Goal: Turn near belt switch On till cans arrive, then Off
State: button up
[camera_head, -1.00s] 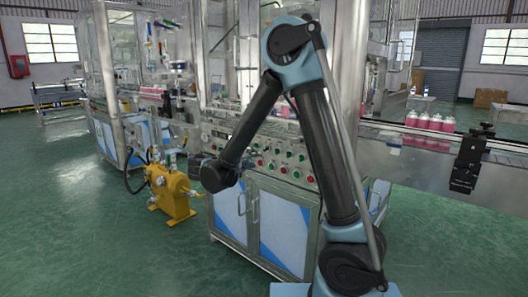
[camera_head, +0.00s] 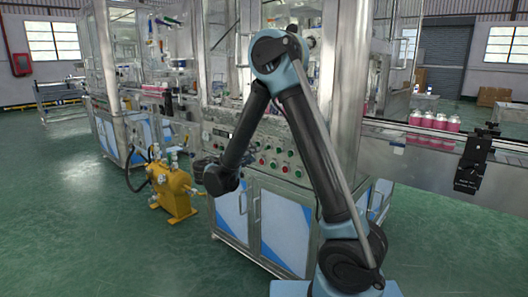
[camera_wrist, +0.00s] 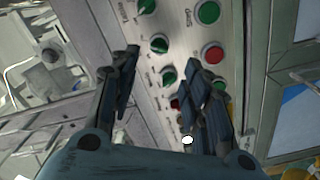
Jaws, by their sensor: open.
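The control panel (camera_head: 277,152) on the front of the machine carries green and red buttons and knobs. In the wrist view, green rotary knobs (camera_wrist: 159,44) stand in a row beside a green button (camera_wrist: 208,12) and a red button (camera_wrist: 213,53). Their labels are too blurred to tell which is the belt switch. My gripper (camera_wrist: 162,62) is open and empty, its fingers either side of the knob row; contact with a knob cannot be told. In the head view my gripper (camera_head: 205,166) is at the panel's left end, partly hidden by my arm. Pink cans (camera_head: 434,121) stand on the conveyor (camera_head: 405,145) at right.
Below the panel are cabinet doors (camera_head: 283,232) in white and blue. A yellow pump unit (camera_head: 172,190) stands on the floor at left. A black bracket (camera_head: 473,165) juts from the conveyor's front. The green floor in front is open.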

aim_at(267, 148)
jog(key=x, duration=0.9)
jog(key=shift+d, duration=0.1)
grip_shut()
